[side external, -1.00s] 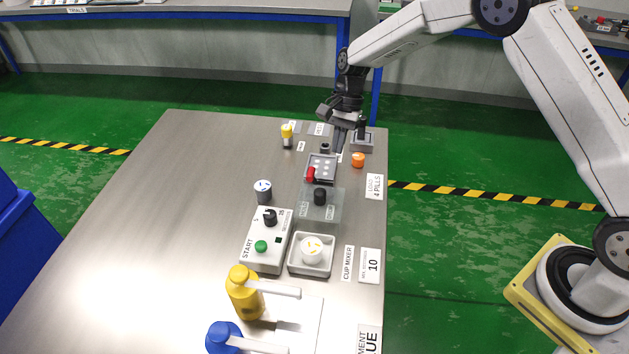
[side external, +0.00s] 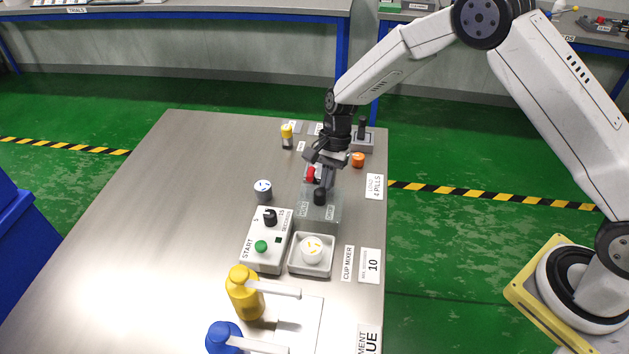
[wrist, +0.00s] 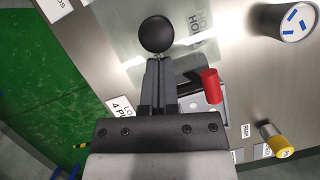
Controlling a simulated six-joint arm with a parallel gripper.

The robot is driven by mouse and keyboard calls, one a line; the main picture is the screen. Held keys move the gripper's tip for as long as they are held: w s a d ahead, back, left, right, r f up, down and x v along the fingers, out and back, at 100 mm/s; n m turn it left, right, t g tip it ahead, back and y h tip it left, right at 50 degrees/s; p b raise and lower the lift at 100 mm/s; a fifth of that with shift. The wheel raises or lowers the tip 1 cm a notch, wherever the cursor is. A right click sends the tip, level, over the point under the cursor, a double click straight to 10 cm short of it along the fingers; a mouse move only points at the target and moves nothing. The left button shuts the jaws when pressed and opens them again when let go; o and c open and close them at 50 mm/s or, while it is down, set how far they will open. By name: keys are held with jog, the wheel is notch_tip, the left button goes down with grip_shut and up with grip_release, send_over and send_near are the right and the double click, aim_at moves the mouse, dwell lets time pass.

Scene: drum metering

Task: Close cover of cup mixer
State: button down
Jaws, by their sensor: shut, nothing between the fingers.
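The cup mixer is a white square tray (side external: 324,268) with a round white cup (side external: 311,249) bearing yellow marks; its top is uncovered. A clear plate (side external: 331,218) with a black knob (side external: 320,197) lies just behind the tray and seems to be the cover. In the wrist view the black knob (wrist: 157,34) stands just beyond my fingertips, over the clear plate (wrist: 122,25). My gripper (side external: 322,187) is shut and empty, pointing down behind the knob; the fingers also show closed together in the wrist view (wrist: 158,62). I cannot tell whether they touch the knob.
A control box (side external: 261,250) with green button and black dial stands left of the tray. A red handle (side external: 311,174) is close beside my gripper. A grey cup (side external: 263,192) stands left, an orange cap (side external: 357,160) behind right. Yellow (side external: 243,297) and blue (side external: 222,338) bottles are in front.

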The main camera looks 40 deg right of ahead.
aim_at(327, 216)
jog(key=s+a, duration=0.8)
jog(key=shift+s+a, duration=0.15)
dwell(0.5)
jog(key=d, duration=0.1)
jog(key=w+d, duration=0.2)
jog(key=d, duration=0.1)
jog(key=shift+w+r, duration=0.25)
jog(key=v, duration=0.9)
jog(key=shift+r, duration=0.25)
jog(key=shift+s+d, duration=0.1)
jog(key=shift+d, duration=0.05)
jog(key=s+d+r+n+t+h, duration=0.2)
jog(key=s+d+n+t+h, duration=0.1)
jog(key=s+d+n, duration=0.8)
jog(key=s+n+t, duration=0.1)
jog(key=s, duration=0.3)
jog(key=shift+s+d+t+h, duration=0.2)
jog(key=shift+d+t+h, duration=0.1)
jog(key=shift+t+h, duration=0.1)
